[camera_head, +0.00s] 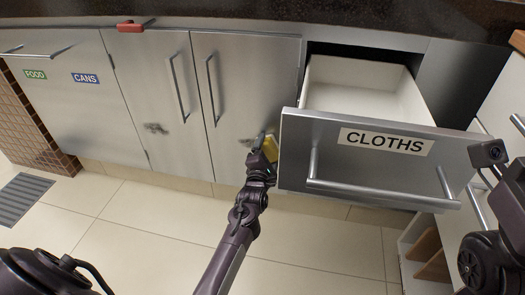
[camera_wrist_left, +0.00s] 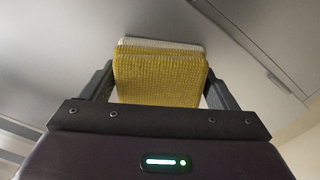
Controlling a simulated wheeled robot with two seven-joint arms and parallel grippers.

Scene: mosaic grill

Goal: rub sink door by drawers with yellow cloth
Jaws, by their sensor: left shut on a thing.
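My left gripper (camera_head: 262,146) is shut on the yellow cloth (camera_head: 271,148), low in front of the sink door by the drawers (camera_head: 235,75). In the left wrist view the folded yellow cloth (camera_wrist_left: 160,80) sits between the two fingers, with a pale layer along its far edge, facing a grey metal surface. I cannot tell whether it touches the door. A dark smudge (camera_head: 247,142) shows on this door just left of the gripper; the gripper may hide part of it. My right gripper is not in view; only parts of my right arm show at the right edge.
The CLOTHS drawer (camera_head: 372,165) stands open just right of my left gripper and looks empty inside. The other sink door (camera_head: 150,80) also has a dark smudge (camera_head: 155,128). A red object (camera_head: 131,26) lies at the counter edge. The tiled floor (camera_head: 140,215) ahead is clear.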

